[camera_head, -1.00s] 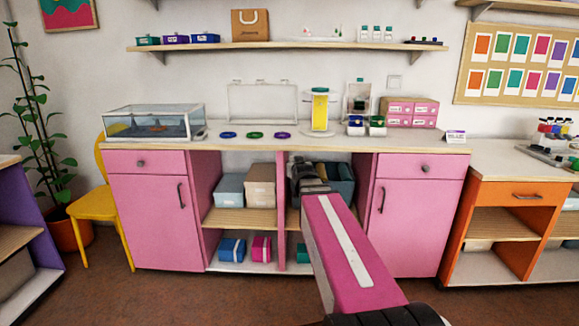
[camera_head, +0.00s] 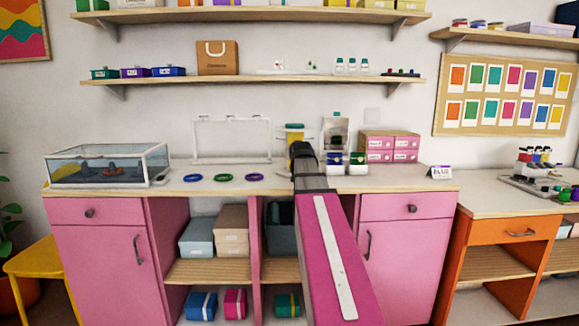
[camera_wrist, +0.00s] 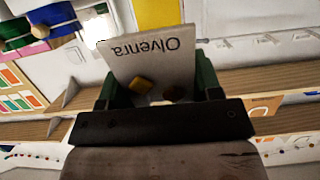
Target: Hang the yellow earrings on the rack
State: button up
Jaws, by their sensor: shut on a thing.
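My gripper (camera_wrist: 158,88) is shut on a pale earring card (camera_wrist: 150,62), which reads "Olvenra" upside down in the wrist view. A yellow earring (camera_wrist: 141,85) shows on the card, with a darker brownish piece beside it whose colour is unclear. In the head view my gripper (camera_head: 302,152) is raised above the counter, in front of the yellow cylinder; the card is hidden there behind my arm. The white wire rack (camera_head: 232,162) stands at the back of the counter, left of my gripper and apart from it. It looks empty, with small hooks along its top bar.
The counter (camera_head: 290,184) holds blue, green and purple rings and a glass tank (camera_head: 108,164) to the left. Pink drawer boxes (camera_head: 390,144) and small bins stand to the right. A shelf (camera_head: 250,79) runs above the rack. The counter directly before the rack is mostly flat.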

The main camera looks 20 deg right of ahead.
jog(key=w+d, duration=0.2)
jog(key=w, duration=0.4)
jog(key=shift+w+r, duration=0.15)
jog(key=shift+r, duration=0.15)
dwell(0.3)
jog(key=shift+w+d, duration=0.15)
dwell(0.7)
